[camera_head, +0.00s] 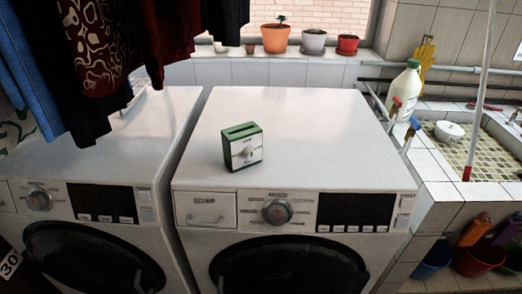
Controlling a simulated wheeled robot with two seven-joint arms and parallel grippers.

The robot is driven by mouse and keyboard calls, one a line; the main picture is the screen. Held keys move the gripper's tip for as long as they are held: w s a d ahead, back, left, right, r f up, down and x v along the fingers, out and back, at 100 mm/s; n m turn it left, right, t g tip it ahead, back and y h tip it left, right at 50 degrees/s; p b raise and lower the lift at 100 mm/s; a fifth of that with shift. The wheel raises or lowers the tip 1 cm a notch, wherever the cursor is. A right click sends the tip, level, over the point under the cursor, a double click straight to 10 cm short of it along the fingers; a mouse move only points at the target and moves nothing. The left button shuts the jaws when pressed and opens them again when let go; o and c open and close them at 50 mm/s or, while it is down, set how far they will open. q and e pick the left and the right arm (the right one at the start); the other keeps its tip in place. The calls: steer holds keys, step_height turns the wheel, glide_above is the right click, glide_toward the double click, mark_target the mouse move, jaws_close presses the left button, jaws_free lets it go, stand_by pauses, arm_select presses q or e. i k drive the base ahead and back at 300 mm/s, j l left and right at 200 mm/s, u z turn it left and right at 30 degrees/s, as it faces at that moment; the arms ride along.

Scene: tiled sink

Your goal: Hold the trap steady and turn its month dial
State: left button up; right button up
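The trap (243,146) is a small green box with a white front face. It stands upright on top of the right washing machine, left of the middle of the view. A slot shows in its top. The month dial (248,153) is a small pale knob on its white front, with small dark marks above and below that are too small to read. Neither of my grippers is in view, and nothing touches the trap.
The right washing machine's top (310,125) is otherwise clear. A second washing machine (95,150) stands to the left, under hanging clothes (95,50). A white bottle (405,88) stands near the tiled sink (470,150) at right. Potted plants (275,38) line the sill behind.

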mark_target(249, 152)
steer(key=i+l+u, duration=0.1)
steer(key=l+u, duration=0.25)
steer(key=l, duration=0.4)
steer(key=l+u, duration=0.4)
steer(key=l, duration=0.4)
steer(key=k+l+u, duration=0.15)
steer(key=l+u, duration=0.2)
steer(key=l, duration=0.4)
